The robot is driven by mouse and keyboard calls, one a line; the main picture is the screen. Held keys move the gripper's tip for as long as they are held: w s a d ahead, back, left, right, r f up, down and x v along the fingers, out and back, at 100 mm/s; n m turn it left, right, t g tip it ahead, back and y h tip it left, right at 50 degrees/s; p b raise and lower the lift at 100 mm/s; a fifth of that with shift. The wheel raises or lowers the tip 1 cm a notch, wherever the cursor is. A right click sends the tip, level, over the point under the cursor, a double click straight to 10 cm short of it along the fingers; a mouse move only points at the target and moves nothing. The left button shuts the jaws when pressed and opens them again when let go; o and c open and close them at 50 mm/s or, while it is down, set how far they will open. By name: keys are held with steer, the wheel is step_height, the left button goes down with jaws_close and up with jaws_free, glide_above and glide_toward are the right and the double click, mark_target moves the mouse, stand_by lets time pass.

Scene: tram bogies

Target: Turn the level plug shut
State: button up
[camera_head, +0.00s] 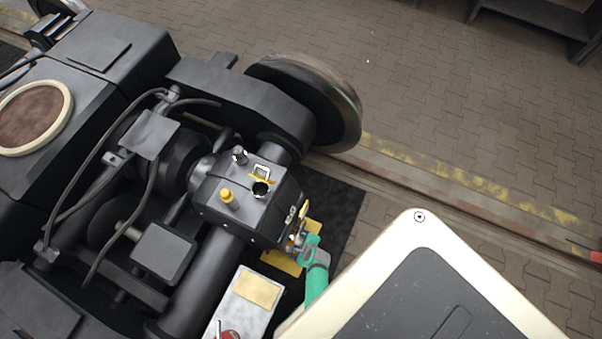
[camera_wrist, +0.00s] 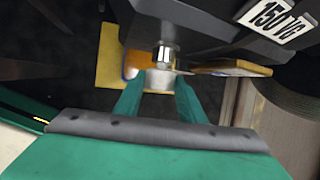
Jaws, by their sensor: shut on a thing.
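The dark gearbox housing (camera_head: 235,212) sits on the axle of the bogie in the head view. The level plug (camera_wrist: 163,54) is a silver metal piece on the housing's side in the wrist view. My gripper (camera_wrist: 159,82) has its teal fingers closed on either side of the plug's pale outer end. In the head view my gripper (camera_head: 307,247) is at the housing's lower right side, where the plug itself is hard to make out. The plug's thread is hidden, so I cannot tell how far it is turned in.
On the housing's top are a yellow plug (camera_head: 227,198) and a dark round opening (camera_head: 261,189). A yellow piece (camera_head: 281,263) lies below my gripper. A pale box (camera_head: 243,304) stands nearby.

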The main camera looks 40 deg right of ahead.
steer(key=shift+s+a+f+n+t+h, duration=0.15)
steer(key=shift+t+h, duration=0.15)
steer(key=shift+h, duration=0.3)
steer(key=shift+w+a+n+t+h, duration=0.15)
steer(key=shift+t+h, duration=0.15)
steer(key=shift+h, duration=0.3)
steer(key=shift+s+h, duration=0.1)
steer(key=shift+h, duration=0.2)
steer(key=shift+a+f+t+h, duration=0.1)
steer(key=shift+a+t+h, duration=0.05)
steer(key=shift+t+h, duration=0.25)
steer(key=shift+a+f+n+t+h, duration=0.15)
steer(key=shift+n+t+h, duration=0.3)
steer(key=shift+h, duration=0.4)
steer(key=shift+f+n+t+h, duration=0.1)
steer(key=shift+n+t+h, duration=0.15)
steer(key=shift+t+h, duration=0.45)
steer(key=o, duration=1)
steer(key=shift+o, duration=0.2)
steer(key=shift+s, duration=0.1)
steer(key=shift+r+g+y, duration=0.15)
steer(key=shift+g+y, duration=0.2)
steer(key=shift+g, duration=0.2)
